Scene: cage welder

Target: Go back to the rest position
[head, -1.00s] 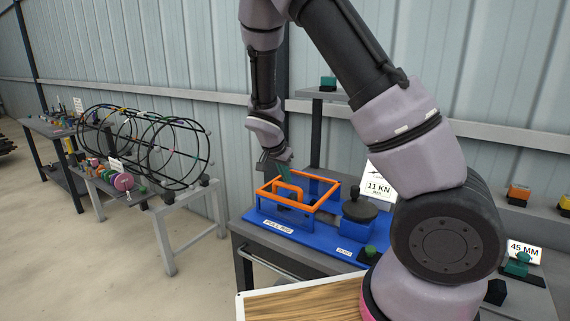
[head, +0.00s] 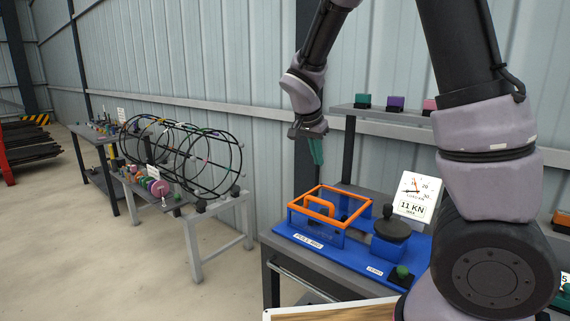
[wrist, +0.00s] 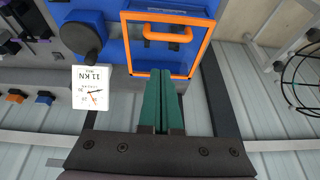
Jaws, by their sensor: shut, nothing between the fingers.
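My gripper (head: 316,152) is raised above the back of the blue machine in the head view, its green fingers pointing down. In the wrist view the green fingers (wrist: 161,100) lie together, shut, with nothing between them. The blue machine (head: 318,252) carries an orange-framed guard (head: 345,190) with an orange handle, which my fingers are apart from. A dark knob (head: 392,228) and a white gauge card (head: 418,194) reading 11 KN are to its right.
A wire cage of black rings (head: 180,146) rests on a grey stand at the left. A shelf (head: 345,107) with several coloured blocks is on the wall behind. A green button (head: 402,271) is at the machine's front right. Open floor lies at the left.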

